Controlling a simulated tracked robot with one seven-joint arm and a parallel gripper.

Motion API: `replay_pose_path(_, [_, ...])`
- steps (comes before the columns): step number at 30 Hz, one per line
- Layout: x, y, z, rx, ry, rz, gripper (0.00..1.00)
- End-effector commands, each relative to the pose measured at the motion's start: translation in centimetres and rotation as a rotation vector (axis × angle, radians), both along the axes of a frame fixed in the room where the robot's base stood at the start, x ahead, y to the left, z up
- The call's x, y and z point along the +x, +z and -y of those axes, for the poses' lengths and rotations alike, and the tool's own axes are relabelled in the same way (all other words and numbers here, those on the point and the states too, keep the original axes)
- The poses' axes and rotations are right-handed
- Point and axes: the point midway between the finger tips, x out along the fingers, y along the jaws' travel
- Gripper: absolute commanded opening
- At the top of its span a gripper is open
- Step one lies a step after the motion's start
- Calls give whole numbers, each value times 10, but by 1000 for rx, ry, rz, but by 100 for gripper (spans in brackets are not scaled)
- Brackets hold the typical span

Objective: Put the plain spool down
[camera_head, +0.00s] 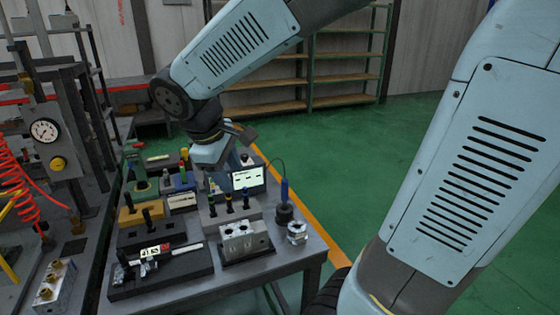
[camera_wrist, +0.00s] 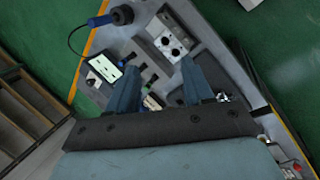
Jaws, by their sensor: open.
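My gripper (camera_head: 213,168) hangs over the middle of the work table, behind a grey rack (camera_head: 232,212). In the wrist view its two fingers (camera_wrist: 160,66) stand apart, with no object clearly held between them. Several dark upright pieces with coloured tops stand in the rack. I cannot tell which piece is the plain spool. A metal valve block (camera_head: 243,240) with holes in its top sits on a dark base at the front of the table. It also shows beyond the fingers in the wrist view (camera_wrist: 171,42). My fingers hide part of the rack in the wrist view.
A lit display (camera_head: 249,178) stands behind the rack. A blue-handled probe (camera_head: 284,190) stands in a black holder at the right edge. A black tray (camera_head: 162,273) with small parts lies front left. A gauge panel (camera_head: 45,132) stands far left. Green floor is clear at right.

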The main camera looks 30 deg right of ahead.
Motion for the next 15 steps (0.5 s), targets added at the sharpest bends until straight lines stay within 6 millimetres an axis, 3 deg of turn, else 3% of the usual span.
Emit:
replay_pose_path(6, [-33, 21, 39, 206, -264, 131, 51])
replay_pose_path(15, [-74, 41, 70, 463, -580, 324, 51])
